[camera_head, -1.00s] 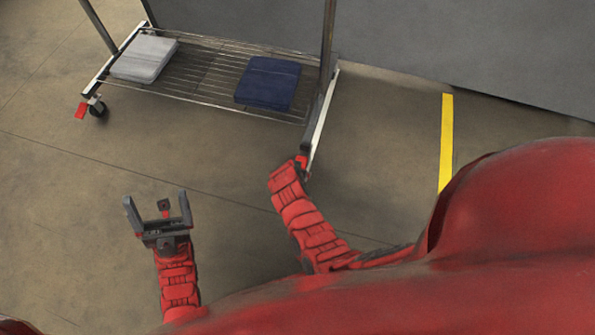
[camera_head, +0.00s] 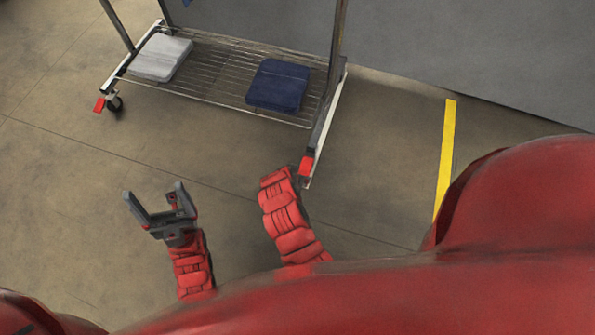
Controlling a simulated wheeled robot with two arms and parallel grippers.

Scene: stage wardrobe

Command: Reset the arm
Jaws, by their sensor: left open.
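My left gripper (camera_head: 156,207) is at the lower left of the head view. Its two grey fingers are spread apart with nothing between them, above bare floor. A second red arm of mine (camera_head: 287,220) rises near the middle, close to the rack's right front foot. No gripper shows clearly at its end, and I cannot tell whether it touches the rack. Much of the lower view is covered by my own red body.
A wheeled rack (camera_head: 205,96) with a wire bottom shelf stands ahead. A folded white cloth (camera_head: 160,57) and a folded navy cloth (camera_head: 278,85) lie on the shelf. A yellow floor stripe (camera_head: 445,150) is at the right. Floor left of the rack is clear.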

